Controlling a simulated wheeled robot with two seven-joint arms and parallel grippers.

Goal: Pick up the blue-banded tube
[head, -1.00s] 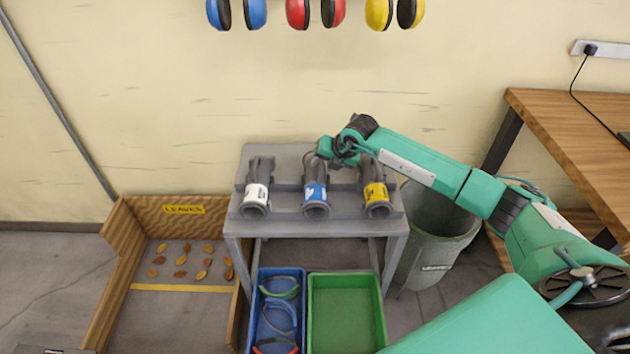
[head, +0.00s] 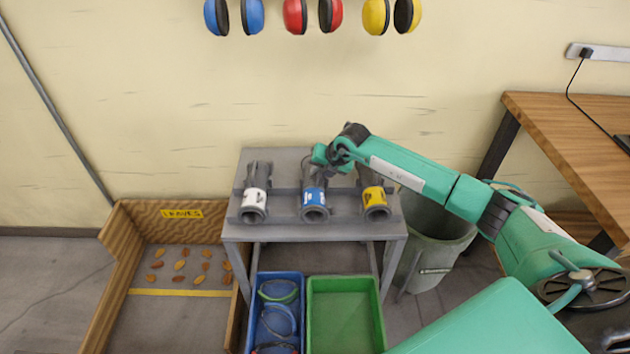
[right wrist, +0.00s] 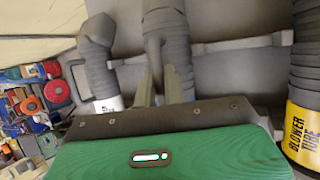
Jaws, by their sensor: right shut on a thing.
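The blue-banded tube (head: 313,200) lies in the middle of the grey stand, its open end facing me. A white-banded tube (head: 255,197) lies to its left and a yellow-banded tube (head: 374,200) to its right. My right gripper (head: 320,168) is at the far part of the blue-banded tube, and the arm hides some of it. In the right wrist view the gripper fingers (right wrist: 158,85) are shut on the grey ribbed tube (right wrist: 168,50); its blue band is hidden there. The yellow-banded tube (right wrist: 303,100) shows at the right. My left gripper is out of view.
The grey stand (head: 240,232) has a raised rail across it. Below it are a blue bin (head: 252,312) with eyewear and an empty green bin (head: 345,315). A leaves box (head: 120,240) stands left, a grey trash can (head: 430,250) and wooden table (head: 570,130) right.

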